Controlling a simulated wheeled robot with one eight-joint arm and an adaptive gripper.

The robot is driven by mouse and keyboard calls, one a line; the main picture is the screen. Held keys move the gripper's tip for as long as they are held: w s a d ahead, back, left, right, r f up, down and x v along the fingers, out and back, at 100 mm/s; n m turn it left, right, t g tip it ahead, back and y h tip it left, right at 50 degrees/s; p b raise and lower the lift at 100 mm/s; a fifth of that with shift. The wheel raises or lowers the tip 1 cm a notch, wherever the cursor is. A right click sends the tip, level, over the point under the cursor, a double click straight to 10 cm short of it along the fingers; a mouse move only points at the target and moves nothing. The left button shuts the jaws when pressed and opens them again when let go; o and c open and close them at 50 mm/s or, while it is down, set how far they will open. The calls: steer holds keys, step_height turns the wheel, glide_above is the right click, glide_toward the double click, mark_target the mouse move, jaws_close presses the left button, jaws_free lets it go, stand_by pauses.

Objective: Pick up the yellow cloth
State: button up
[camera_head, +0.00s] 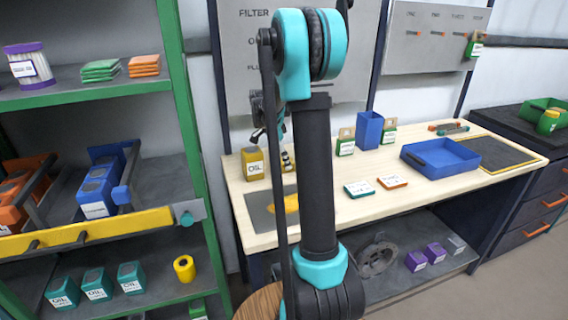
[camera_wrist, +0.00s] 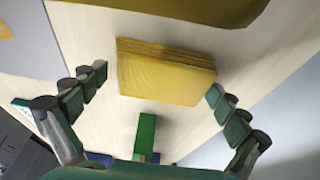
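A yellow folded cloth (camera_wrist: 165,75) with layered edges shows in the wrist view, above centre over pale wood. My gripper (camera_wrist: 158,83) is open, with one finger to the left of the cloth and one to the right. The right fingertip looks close to the cloth's edge; I cannot tell if it touches. In the head view my gripper (camera_head: 266,118) is small and partly hidden behind my arm, above the left part of the workbench (camera_head: 345,215). A yellow patch (camera_head: 291,203) there is partly hidden by my arm; I cannot tell if it is the cloth.
A green shelf (camera_head: 186,120) stands left. The wrist view shows a large yellow thing (camera_wrist: 200,10) and a green block (camera_wrist: 146,134).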

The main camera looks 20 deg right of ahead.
steer(key=c, duration=0.7)
steer(key=shift+o, duration=0.2)
steer(key=shift+r, duration=0.1)
step_height(320, 180, up, 20)
steer(key=o, duration=0.5)
steer(key=c, duration=0.4)
steer(key=shift+o, duration=0.2)
